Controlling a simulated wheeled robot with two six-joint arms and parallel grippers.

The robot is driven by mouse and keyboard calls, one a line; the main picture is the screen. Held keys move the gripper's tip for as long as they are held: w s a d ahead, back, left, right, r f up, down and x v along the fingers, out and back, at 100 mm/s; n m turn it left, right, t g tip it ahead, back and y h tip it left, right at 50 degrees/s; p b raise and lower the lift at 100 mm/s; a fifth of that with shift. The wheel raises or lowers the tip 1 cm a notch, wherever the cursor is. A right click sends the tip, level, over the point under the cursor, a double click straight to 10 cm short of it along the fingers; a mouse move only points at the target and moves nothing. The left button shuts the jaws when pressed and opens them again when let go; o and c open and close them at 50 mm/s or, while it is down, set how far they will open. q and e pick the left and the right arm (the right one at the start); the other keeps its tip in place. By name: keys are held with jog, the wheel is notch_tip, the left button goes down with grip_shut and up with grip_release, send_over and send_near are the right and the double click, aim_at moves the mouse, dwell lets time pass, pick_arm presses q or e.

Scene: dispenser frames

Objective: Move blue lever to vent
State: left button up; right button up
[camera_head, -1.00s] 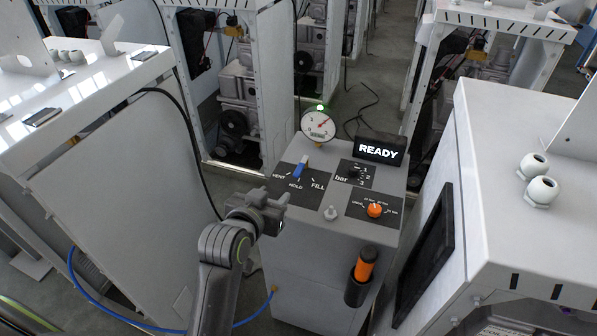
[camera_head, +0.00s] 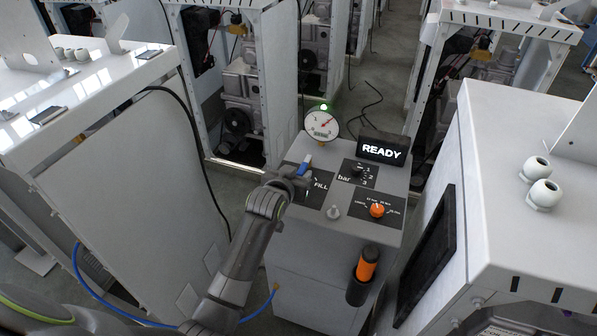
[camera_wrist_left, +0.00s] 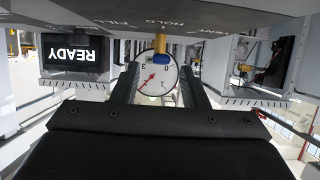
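The blue lever (camera_head: 305,165) stands on the dark VENT/HOLD/FILL plate (camera_head: 320,189) on top of the grey dispenser. Its upper part shows in the head view; its base is hidden behind my left gripper. My left gripper (camera_head: 296,179) is right at the lever, on its near side, covering the VENT and HOLD words. In the left wrist view the two fingers (camera_wrist_left: 158,72) are apart, with the round gauge (camera_wrist_left: 156,80) seen between them. I cannot tell whether the fingers touch the lever. My right gripper is not in view.
The gauge stands behind the lever, under a lit green lamp (camera_head: 323,106). A READY display (camera_head: 381,151), a bar selector (camera_head: 357,171) and an orange knob (camera_head: 377,210) are to the right. An orange-handled item (camera_head: 367,264) hangs on the front. White cabinets flank the dispenser.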

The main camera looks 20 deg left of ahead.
pick_arm(q)
jog(key=shift+x, duration=0.8)
grip_shut()
